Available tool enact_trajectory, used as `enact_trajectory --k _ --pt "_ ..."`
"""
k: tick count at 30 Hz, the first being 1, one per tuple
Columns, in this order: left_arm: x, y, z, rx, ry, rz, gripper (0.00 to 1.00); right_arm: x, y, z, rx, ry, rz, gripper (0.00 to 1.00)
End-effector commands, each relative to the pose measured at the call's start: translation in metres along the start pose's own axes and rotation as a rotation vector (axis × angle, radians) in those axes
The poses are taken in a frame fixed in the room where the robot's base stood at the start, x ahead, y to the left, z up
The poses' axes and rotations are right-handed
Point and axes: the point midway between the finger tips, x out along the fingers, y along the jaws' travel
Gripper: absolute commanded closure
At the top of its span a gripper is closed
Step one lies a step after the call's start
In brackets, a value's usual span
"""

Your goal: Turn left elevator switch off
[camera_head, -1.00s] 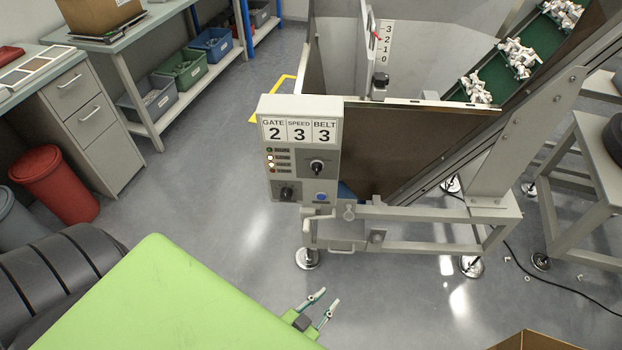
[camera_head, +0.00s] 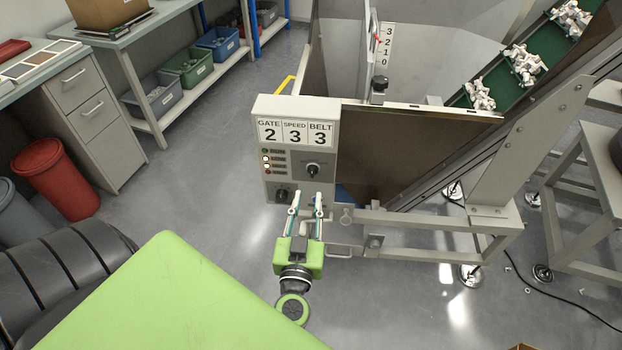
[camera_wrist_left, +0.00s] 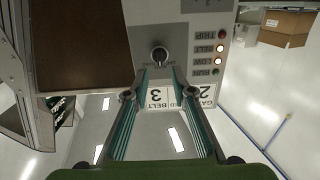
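The grey-white control panel (camera_head: 296,140) reads GATE 2, SPEED 3, BELT 3 in the head view. An upper black rotary switch (camera_head: 313,170) sits right of its lamps. A lower-left dark knob (camera_head: 283,194) is partly behind a finger. I cannot read which one is the elevator switch. My left gripper (camera_head: 306,197) is open and empty in front of the panel's lower part. In the left wrist view the picture is inverted; the upper switch (camera_wrist_left: 159,56) lies ahead, centred between the spread fingertips (camera_wrist_left: 161,80). Contact is not visible. My right gripper is not in view.
Two panel lamps (camera_head: 267,162) glow. The hopper's brown wall (camera_head: 410,150) and green conveyor (camera_head: 510,75) with white parts stand right of the panel. A grey frame (camera_head: 430,220) lies below. A shelf with bins (camera_head: 185,70) is at back left; floor between is clear.

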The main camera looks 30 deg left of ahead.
Motion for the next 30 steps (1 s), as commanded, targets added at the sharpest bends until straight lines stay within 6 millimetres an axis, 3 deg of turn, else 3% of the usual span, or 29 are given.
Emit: enact_trajectory --k 6,12,23,26,30 --pt "0.045 0.0 -0.001 0.002 0.003 0.001 0.76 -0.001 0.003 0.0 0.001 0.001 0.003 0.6" --pt "0.067 0.0 0.0 0.001 0.001 0.001 0.76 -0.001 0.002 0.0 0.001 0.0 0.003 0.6" --pt "0.072 0.0 0.0 0.001 0.0 0.001 0.76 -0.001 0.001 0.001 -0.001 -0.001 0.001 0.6" --pt "0.072 0.0 0.0 0.001 0.0 0.001 0.97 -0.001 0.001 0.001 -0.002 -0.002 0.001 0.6" --pt "0.072 0.0 0.0 0.001 0.0 0.001 1.0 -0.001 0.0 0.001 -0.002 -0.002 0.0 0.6"
